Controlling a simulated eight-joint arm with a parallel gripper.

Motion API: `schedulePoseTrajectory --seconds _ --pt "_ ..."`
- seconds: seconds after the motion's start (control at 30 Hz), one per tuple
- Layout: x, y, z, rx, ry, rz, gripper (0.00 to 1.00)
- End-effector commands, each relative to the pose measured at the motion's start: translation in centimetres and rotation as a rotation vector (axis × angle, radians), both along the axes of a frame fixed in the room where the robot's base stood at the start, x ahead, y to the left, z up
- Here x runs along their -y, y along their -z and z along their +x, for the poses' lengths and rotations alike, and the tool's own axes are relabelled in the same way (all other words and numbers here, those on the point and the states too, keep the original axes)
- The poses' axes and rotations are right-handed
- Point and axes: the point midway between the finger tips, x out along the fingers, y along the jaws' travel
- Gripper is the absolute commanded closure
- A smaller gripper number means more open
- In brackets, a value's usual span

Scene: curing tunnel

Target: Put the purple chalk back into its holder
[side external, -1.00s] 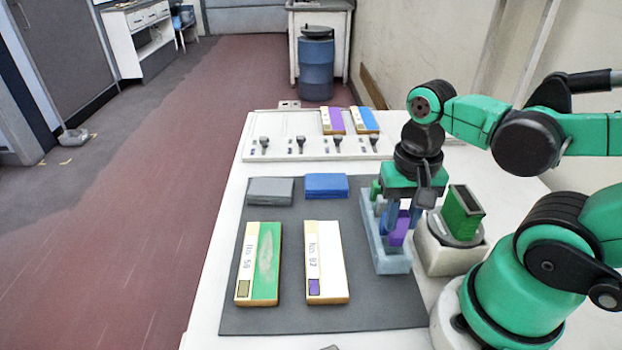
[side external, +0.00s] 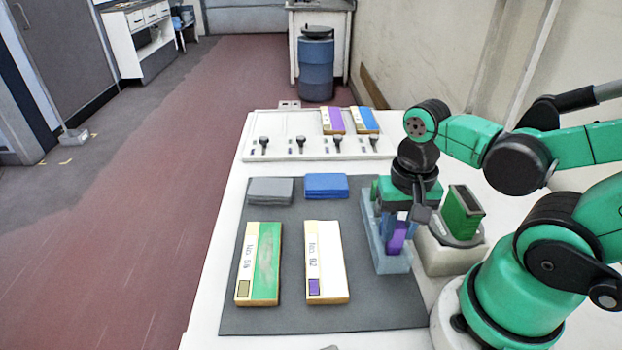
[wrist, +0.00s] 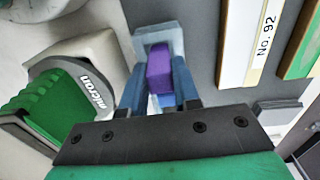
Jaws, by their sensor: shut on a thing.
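The purple chalk (side external: 397,238) is a short block held upright between the fingers of my gripper (side external: 396,222). The wrist view shows the purple chalk (wrist: 159,68) between two blue fingers of my gripper (wrist: 158,92). The pale blue-grey holder (side external: 394,266) stands at the right edge of the dark mat. The chalk is at the holder's near end, over or partly in it; its lower end is hard to make out, so I cannot tell how deep it sits. The holder (wrist: 172,33) also shows behind the chalk in the wrist view.
A green block stands in a pale fixture (side external: 450,255) close right of the holder. Two labelled boards, No. 58 (side external: 264,262) and No. 92 (side external: 332,262), lie on the dark mat (side external: 290,318). Grey (side external: 270,191) and blue (side external: 326,185) pads lie behind them.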

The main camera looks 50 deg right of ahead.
Motion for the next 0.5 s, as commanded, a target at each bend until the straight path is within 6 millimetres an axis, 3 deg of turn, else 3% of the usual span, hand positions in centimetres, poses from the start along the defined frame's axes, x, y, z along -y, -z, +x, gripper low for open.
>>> schedulePoseTrajectory --seconds 0.3,0.33,0.43,0.5 --pt "-0.01 0.11 -0.02 0.000 0.000 0.000 1.00" --pt "-0.01 0.11 -0.02 0.000 0.000 0.000 0.68" --pt "0.00 0.11 -0.01 0.000 0.000 0.000 0.40" --pt "0.00 0.11 -0.01 0.000 0.000 0.000 0.37"
